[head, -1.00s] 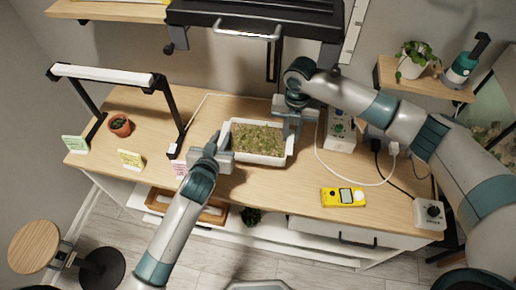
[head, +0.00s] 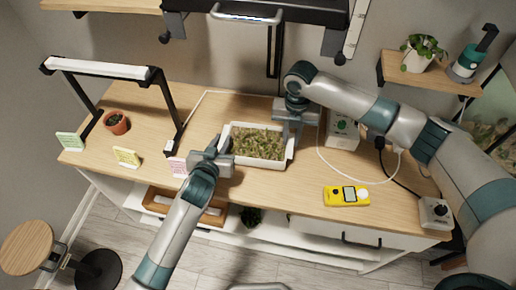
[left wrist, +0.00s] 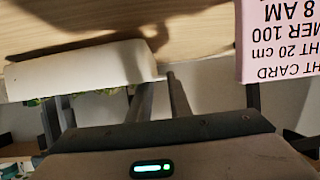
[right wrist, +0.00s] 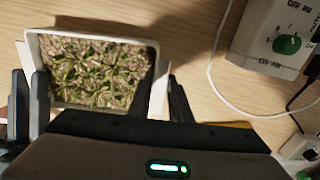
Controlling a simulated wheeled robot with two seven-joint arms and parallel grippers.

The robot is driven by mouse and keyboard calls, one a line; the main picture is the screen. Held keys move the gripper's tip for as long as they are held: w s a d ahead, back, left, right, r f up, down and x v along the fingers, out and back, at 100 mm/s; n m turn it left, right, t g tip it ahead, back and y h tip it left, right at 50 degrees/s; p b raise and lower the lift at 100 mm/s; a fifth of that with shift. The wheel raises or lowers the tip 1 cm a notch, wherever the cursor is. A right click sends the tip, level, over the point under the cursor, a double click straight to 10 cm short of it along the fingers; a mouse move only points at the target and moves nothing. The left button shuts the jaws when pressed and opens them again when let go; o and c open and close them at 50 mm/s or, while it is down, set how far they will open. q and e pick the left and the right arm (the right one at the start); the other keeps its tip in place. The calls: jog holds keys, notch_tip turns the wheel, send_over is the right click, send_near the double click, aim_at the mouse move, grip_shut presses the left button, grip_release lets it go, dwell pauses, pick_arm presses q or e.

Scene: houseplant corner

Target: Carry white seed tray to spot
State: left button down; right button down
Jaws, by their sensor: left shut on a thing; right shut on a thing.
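The white seed tray (head: 290,152) is a rectangular tray full of green seedlings, near the middle of the wooden bench. My left gripper (head: 224,158) is shut on its left end, and my right gripper (head: 291,124) is shut on its right end. In the right wrist view the tray (right wrist: 33,48) lies between the dark fingers (right wrist: 108,100). In the left wrist view its white end (left wrist: 80,72) is beside the fingers (left wrist: 160,98). I cannot tell whether the tray touches the bench or hangs just above it. No marked spot is clearly visible.
A pink card (head: 178,167) stands close to my left gripper, with a black-legged lamp (head: 100,73) and a terracotta pot (head: 116,123) further left. A yellow meter (head: 346,196), a white timer box (head: 343,131) and a white cable (head: 352,178) are on the right.

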pick_arm(q)
jog(key=shift+f+b, duration=0.35)
jog(key=shift+f, duration=0.15)
pick_arm(e)
jog(key=shift+f, duration=0.5)
pick_arm(q)
jog(key=c, duration=1.6)
grip_release()
jog(key=shift+c, duration=0.2)
pick_arm(e)
jog(key=c, duration=1.6)
grip_release()
jog(key=shift+c, duration=0.2)
pick_arm(q)
jog(key=v, duration=1.2)
jog(key=shift+a+r, duration=0.1)
pick_arm(e)
jog(key=shift+r, duration=0.15)
jog(key=shift+r, duration=3.65)
